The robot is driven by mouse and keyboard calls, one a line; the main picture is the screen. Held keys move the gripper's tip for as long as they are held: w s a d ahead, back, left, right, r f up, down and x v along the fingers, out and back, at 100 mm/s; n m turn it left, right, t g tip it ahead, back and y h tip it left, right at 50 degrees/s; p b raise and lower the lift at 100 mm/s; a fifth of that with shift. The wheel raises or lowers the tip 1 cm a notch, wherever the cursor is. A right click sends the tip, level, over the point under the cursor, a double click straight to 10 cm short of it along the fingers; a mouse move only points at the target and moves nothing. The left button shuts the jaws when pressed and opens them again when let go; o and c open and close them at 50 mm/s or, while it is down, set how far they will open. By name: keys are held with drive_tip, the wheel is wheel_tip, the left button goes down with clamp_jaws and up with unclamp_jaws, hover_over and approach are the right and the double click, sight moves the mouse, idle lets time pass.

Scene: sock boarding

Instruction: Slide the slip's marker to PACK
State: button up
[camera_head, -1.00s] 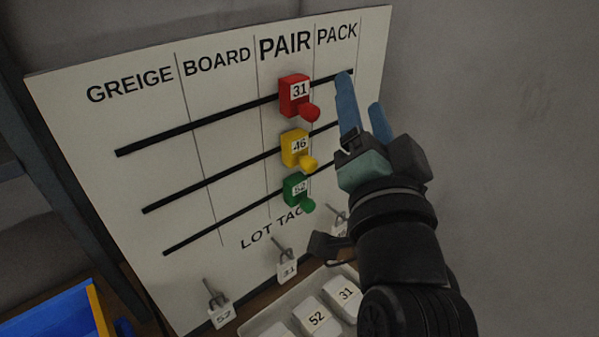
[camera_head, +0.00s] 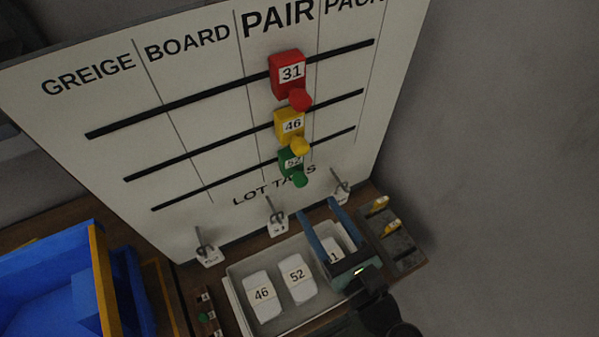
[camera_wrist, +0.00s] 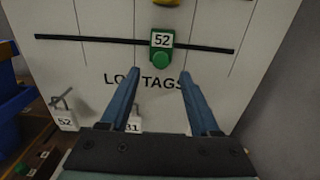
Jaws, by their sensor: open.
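The white board (camera_head: 75,110) has columns GREIGE, BOARD, PAIR and PACK and three dark slots. The red marker 31 (camera_head: 287,75), yellow marker 46 (camera_head: 289,127) and green marker 52 (camera_head: 291,162) all sit in the PAIR column, each with a round knob. The green one also shows in the wrist view (camera_wrist: 163,47). PACK is empty of markers. My gripper (camera_head: 319,207) is open and empty, its blue fingers (camera_wrist: 159,76) pointing at the board's lower part, below the green marker and apart from it. I cannot tell which paper is the slip.
Below the board, a pale tray (camera_head: 236,306) holds white packets 46 (camera_head: 262,293), 52 (camera_head: 296,276) and one partly hidden by my gripper. Hooks with lot tags (camera_head: 209,258) stick out from the board. A dark rack (camera_head: 405,247) with yellow-ended items stands right; a blue bin (camera_head: 50,300) left.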

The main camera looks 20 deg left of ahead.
sight(304, 184)
drive_tip(key=p+x, duration=0.1)
drive_tip(key=x, duration=0.8)
drive_tip(key=shift+d+p, duration=0.1)
drive_tip(key=shift+p, duration=0.2)
clamp_jaws()
